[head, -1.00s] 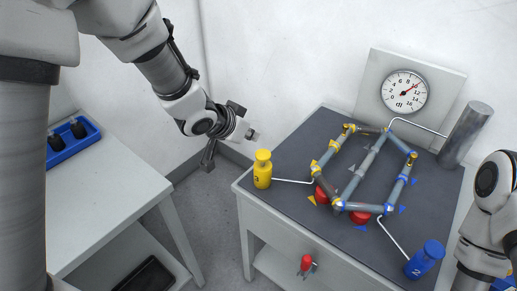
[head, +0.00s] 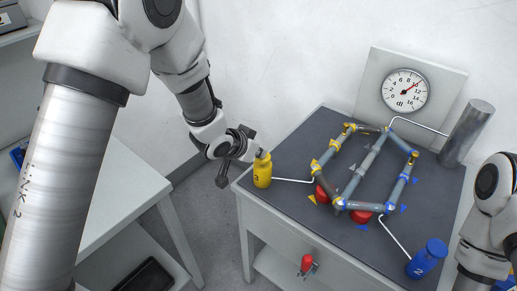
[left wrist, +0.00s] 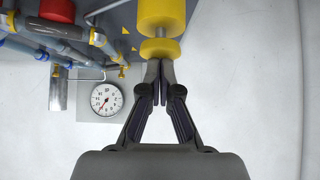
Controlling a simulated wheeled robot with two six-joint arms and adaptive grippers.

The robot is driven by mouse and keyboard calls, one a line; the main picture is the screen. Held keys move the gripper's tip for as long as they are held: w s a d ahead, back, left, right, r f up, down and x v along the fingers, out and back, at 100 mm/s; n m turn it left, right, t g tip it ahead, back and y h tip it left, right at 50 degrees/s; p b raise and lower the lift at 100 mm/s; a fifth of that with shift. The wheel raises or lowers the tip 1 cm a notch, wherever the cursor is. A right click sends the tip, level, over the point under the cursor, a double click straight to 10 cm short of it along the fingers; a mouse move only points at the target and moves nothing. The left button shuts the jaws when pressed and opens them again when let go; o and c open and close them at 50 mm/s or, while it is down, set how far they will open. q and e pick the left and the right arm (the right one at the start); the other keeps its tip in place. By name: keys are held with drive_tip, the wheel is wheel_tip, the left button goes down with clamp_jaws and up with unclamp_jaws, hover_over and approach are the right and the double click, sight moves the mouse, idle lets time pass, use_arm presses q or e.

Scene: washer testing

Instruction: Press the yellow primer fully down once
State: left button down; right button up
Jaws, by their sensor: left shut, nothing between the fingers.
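The yellow primer (head: 262,174) is an upright bottle marked 2 or 3 near the left front edge of the grey-topped table. My left gripper (head: 261,153) is at its top and partly hides the cap. In the left wrist view, my gripper fingers (left wrist: 158,75) are together and empty, with their tips at the primer's yellow cap (left wrist: 160,48). A grey stem shows between the cap and the yellow body (left wrist: 160,12). I cannot tell whether the tips touch the cap. My right gripper is out of view; only its arm shows at the right.
A pipe frame (head: 365,160) with red valves stands right of the primer. A dial gauge (head: 405,90), a grey cylinder (head: 467,134) and a blue primer (head: 427,258) are farther right. A white side table (head: 100,185) is at the left.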

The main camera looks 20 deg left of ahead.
sight(257, 168)
use_arm(q)
drive_tip(key=shift+f, duration=0.75)
drive_tip(key=shift+s, duration=0.1)
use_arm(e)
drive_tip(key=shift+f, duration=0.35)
use_arm(q)
drive_tip(key=shift+r, duration=0.1)
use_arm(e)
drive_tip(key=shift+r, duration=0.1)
use_arm(q)
drive_tip(key=shift+r+p, duration=0.4)
drive_tip(key=shift+p, duration=0.05)
wheel_tip(257, 168, up, 4)
drive_tip(key=p, duration=0.3)
drive_tip(key=shift+s+a+r, duration=0.1)
drive_tip(key=shift+r, duration=0.05)
drive_tip(key=v, duration=0.9)
drive_tip(key=shift+s+b, duration=0.15)
drive_tip(key=shift+b, duration=0.3)
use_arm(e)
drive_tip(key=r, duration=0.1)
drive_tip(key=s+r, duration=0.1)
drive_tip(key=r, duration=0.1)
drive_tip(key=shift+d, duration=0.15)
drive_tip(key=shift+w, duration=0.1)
